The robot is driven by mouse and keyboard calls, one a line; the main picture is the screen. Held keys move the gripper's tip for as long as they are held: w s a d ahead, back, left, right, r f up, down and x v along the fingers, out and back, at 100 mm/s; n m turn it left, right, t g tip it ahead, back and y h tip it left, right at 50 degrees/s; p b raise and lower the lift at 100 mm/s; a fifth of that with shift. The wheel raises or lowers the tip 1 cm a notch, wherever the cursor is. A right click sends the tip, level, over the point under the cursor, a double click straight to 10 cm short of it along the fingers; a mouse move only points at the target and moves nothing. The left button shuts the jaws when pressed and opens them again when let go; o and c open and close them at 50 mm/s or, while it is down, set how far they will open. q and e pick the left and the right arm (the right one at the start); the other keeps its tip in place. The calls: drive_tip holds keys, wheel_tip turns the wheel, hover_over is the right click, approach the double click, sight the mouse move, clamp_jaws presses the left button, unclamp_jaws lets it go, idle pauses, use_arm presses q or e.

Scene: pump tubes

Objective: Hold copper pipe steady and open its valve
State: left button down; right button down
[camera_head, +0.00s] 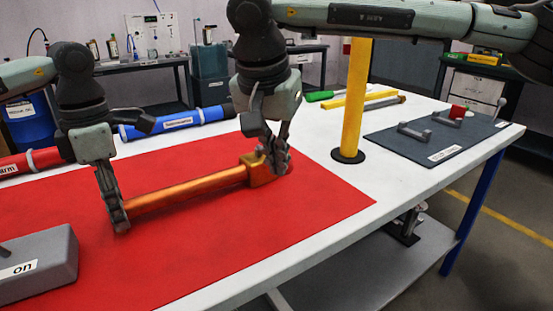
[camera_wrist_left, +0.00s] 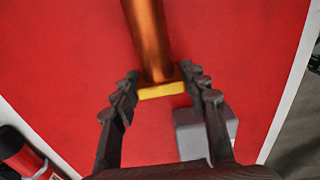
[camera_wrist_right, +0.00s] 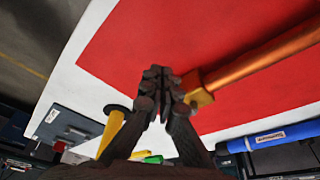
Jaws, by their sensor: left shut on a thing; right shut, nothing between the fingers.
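The copper pipe (camera_head: 190,190) lies across the red mat (camera_head: 265,245), with a block-shaped valve end (camera_head: 257,172) at its right. My left gripper (camera_head: 120,222) is shut on the pipe's left end, where the left wrist view shows a yellow end piece (camera_wrist_left: 162,91) between the fingers. My right gripper (camera_head: 276,165) is at the valve end. Its fingers are shut with nothing between them, and in the right wrist view the fingertips (camera_wrist_right: 160,75) are beside the valve end (camera_wrist_right: 197,92). The valve's handle is hidden or too small to make out.
A grey block (camera_head: 35,265) is at the mat's near left. A blue pipe (camera_head: 180,122) and a red pipe (camera_head: 30,162) lie behind. A yellow post (camera_head: 354,100) stands right of the mat. A dark board (camera_head: 437,138) with handles lies at the table's right end.

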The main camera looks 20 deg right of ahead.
drive_tip(key=shift+d, duration=0.15)
drive_tip(key=shift+d+n, duration=0.25)
drive_tip(key=shift+n, duration=0.05)
drive_tip(key=shift+w+d+n, duration=0.1)
drive_tip(key=shift+d+n, duration=0.2)
drive_tip(key=w+d+n+y, duration=0.2)
drive_tip(key=w+d+n, duration=0.6)
drive_tip(key=w+d, duration=0.1)
drive_tip(key=shift+w+d+t+y, duration=0.25)
drive_tip(key=shift+w+t+y, duration=0.05)
drive_tip(key=shift+w, duration=0.15)
drive_tip(key=shift+a, duration=0.15)
drive_tip(key=shift+s+a, duration=0.1)
drive_tip(key=shift+a, duration=0.7)
